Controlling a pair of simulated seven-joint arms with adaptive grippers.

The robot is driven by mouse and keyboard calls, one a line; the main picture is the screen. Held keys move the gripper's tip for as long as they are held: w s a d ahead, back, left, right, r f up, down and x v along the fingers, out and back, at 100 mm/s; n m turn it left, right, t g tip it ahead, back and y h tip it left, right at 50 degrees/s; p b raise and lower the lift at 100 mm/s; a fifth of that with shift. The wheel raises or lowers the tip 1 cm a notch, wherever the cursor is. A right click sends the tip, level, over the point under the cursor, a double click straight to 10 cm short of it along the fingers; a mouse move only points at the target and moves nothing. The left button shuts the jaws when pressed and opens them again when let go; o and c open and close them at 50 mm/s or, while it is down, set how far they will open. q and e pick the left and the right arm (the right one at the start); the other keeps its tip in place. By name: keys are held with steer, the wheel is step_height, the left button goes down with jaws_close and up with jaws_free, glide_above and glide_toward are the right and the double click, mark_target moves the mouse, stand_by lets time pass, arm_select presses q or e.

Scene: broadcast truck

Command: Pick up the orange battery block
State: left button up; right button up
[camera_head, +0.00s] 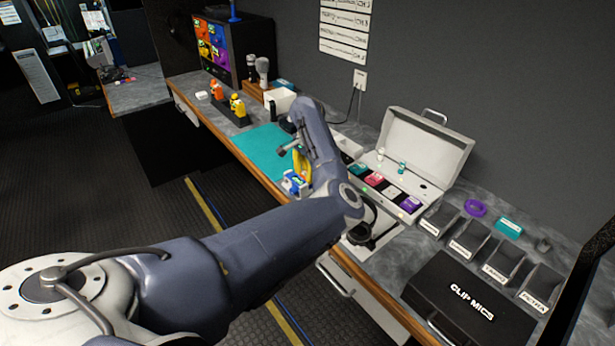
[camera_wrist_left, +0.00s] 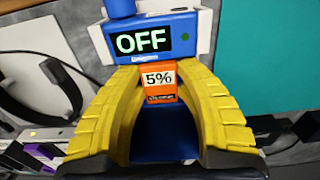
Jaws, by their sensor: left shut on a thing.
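In the left wrist view the orange battery block (camera_wrist_left: 160,83) is marked 5% and sits between the yellow fingers of my left gripper (camera_wrist_left: 160,96), which is shut on it. A blue device (camera_wrist_left: 205,42) with a screen reading OFF is directly beyond the block, and more blue shows below it. Whether the block is seated in the device cannot be told. In the head view my left gripper (camera_head: 302,166) points down by the counter's front edge, with the blue device (camera_head: 293,184) at its tips. The block cannot be made out there. My right gripper is out of view.
A teal mat (camera_head: 262,146) lies left of the gripper. An open white case (camera_head: 425,150) with coloured packs stands to the right, near grey labelled trays (camera_head: 475,240). A black CLIP MICS case (camera_head: 468,300) is at the front right. A headset (camera_wrist_left: 50,90) lies close by.

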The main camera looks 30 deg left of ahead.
arm_select(q)
steer(key=shift+w+d, duration=0.15)
steer(key=shift+d, duration=0.25)
steer(key=shift+w+r, duration=0.1)
steer(key=shift+r, duration=0.45)
jaws_close()
step_height(320, 180, up, 19)
steer(key=shift+s+a, duration=0.2)
steer(key=shift+a, duration=0.1)
steer(key=shift+f, duration=0.15)
steer(key=o, duration=1.6)
jaws_free()
step_height(320, 180, up, 11)
steer(key=shift+r, duration=0.3)
steer(key=shift+c, duration=0.3)
steer(key=shift+r, duration=0.2)
steer(key=c, duration=0.3)
